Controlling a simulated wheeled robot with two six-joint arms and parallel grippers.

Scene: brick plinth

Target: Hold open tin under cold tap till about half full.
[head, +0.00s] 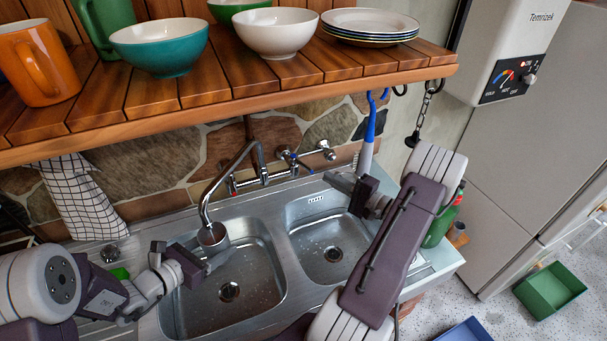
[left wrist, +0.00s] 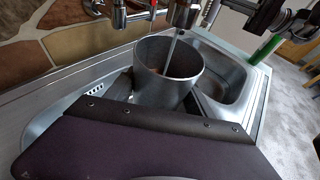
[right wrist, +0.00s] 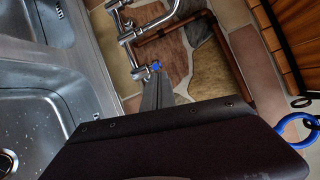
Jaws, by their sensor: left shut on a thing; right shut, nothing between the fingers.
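The open metal tin (head: 212,237) is upright under the tap's spout (head: 205,205), over the left basin. My left gripper (head: 208,260) is shut on the tin. In the left wrist view, the tin (left wrist: 150,92) has its mouth below the spout end (left wrist: 183,14), and a thin pale stream runs down into it. The water level is not clear. The mixer tap (head: 264,178) is on the back wall, with red and blue marks. My right gripper (head: 330,178) is shut and empty near its blue-marked side. In the right wrist view, its fingertips are close to the blue-marked handle (right wrist: 155,67); contact cannot be told.
A wooden shelf (head: 250,85) with bowls, plates and mugs overhangs the sink. A blue-handled brush (head: 369,130) hangs beside my right arm. A green bottle (head: 441,222) stands at right. The right basin (head: 325,240) is empty. A checked cloth (head: 80,195) hangs at left.

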